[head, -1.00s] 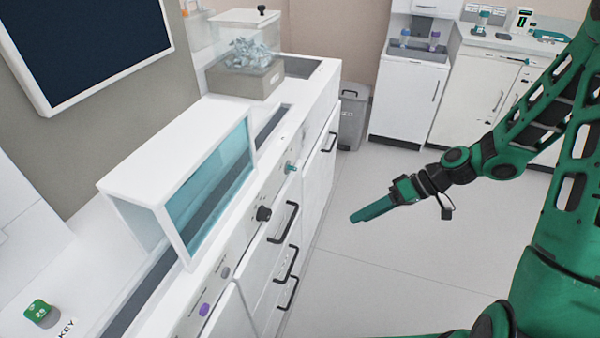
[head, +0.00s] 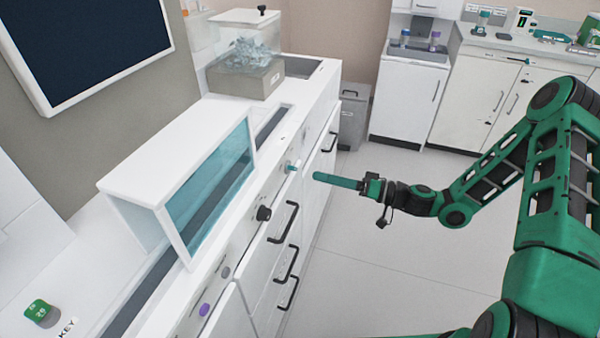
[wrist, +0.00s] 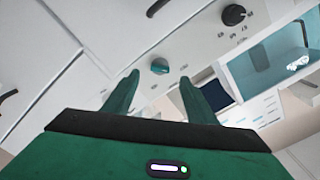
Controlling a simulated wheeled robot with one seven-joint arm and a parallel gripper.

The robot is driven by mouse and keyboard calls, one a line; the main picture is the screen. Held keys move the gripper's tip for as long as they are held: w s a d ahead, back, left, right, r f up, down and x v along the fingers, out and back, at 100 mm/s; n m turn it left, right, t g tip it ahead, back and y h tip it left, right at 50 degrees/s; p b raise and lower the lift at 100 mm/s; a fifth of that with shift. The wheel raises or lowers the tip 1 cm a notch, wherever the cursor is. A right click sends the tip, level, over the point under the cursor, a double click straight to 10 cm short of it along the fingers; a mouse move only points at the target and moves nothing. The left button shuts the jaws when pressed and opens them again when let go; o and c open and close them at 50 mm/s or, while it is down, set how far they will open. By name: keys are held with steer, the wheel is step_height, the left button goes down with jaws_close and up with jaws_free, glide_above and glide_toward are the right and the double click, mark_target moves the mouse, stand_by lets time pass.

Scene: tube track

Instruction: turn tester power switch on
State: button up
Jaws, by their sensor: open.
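The front panel of the white counter (head: 245,232) carries several controls. A teal knob (head: 291,166) is on its far part, and a black knob (head: 264,213) is nearer. A purple control (head: 204,309) is nearest. No label is legible, so I cannot tell which one is the tester power switch. My gripper (head: 316,177) is open and empty in front of the panel, a short way right of the teal knob. In the wrist view the teal knob (wrist: 160,66) shows between the two teal fingers, apparently apart from them; the black knob (wrist: 233,14) is upper right.
A white box with a glass front (head: 215,190) stands on the counter above the panel. Black drawer handles (head: 285,222) stick out below the controls. A grey bin (head: 352,118) stands beyond the counter. The floor (head: 390,265) beside the drawers is clear.

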mark_target(291, 168)
steer(key=x, duration=0.8)
steer(key=shift+a, duration=0.2)
steer(key=shift+c, duration=0.4)
steer(key=c, duration=1)
steer(key=shift+d, duration=0.15)
